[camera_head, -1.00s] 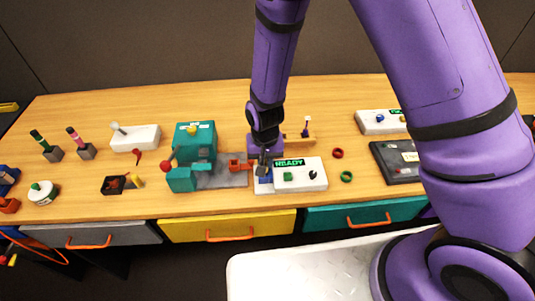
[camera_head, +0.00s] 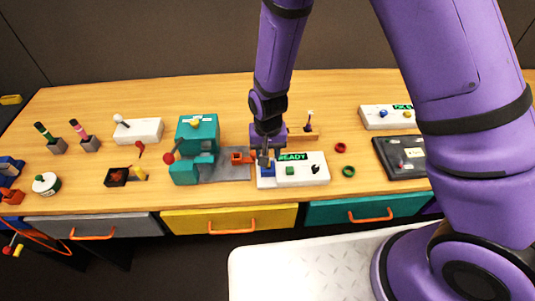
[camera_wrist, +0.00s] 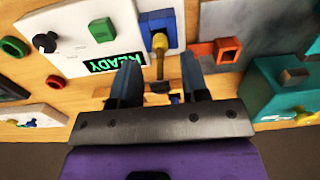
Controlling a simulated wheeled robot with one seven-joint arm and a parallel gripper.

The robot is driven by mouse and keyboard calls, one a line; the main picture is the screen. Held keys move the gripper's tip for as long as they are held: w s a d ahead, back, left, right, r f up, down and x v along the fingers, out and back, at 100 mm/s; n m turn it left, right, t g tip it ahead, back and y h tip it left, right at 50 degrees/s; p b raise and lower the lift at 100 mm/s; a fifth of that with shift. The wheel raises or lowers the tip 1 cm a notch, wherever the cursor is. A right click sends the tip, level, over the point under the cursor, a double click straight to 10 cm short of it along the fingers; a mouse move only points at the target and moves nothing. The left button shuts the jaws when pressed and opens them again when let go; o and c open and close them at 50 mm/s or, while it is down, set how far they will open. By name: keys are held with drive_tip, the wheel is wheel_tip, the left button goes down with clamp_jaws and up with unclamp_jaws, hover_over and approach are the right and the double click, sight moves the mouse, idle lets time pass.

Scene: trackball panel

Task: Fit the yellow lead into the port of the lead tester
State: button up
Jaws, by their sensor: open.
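The lead tester (camera_head: 310,172) is a white box with a lit READY display, a green button, a black knob and a blue port block (camera_head: 267,171). In the wrist view, the tester (camera_wrist: 75,22) is upper left and its blue port block (camera_wrist: 172,14) is top centre. The yellow lead (camera_wrist: 160,43) has its yellow end at the blue port; I cannot tell how deep it sits. My gripper (camera_wrist: 160,68) is open, with one finger on each side of the lead and a gap to both. In the head view, my gripper (camera_head: 267,155) is just above the blue port block.
A teal machine (camera_head: 196,135) with a grey plate and an orange part (camera_head: 242,158) stands close left of the tester. Red (camera_head: 341,148) and green (camera_head: 348,171) rings lie to its right. A wooden stand (camera_head: 303,135) is behind. Drawers line the front edge.

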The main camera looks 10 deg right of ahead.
wheel_tip(320, 180, up, 11)
drive_tip(key=s+d+r+t+y, duration=0.1)
drive_tip(key=s+d+r, duration=0.1)
drive_tip(key=d+r, duration=0.6)
drive_tip(key=s+d+r+t, duration=0.1)
drive_tip(key=d+r, duration=0.4)
drive_tip(key=r, duration=0.6)
drive_tip(key=s+d+r+t, duration=0.1)
drive_tip(key=s+d+r, duration=0.4)
drive_tip(key=s, duration=0.2)
drive_tip(key=s+d+r+t+h, duration=0.1)
drive_tip(key=s+d+r+t, duration=0.1)
drive_tip(key=s+d+r, duration=0.3)
drive_tip(key=s+d, duration=0.1)
drive_tip(key=s, duration=0.2)
drive_tip(key=shift+s+d, duration=0.3)
idle(0.4)
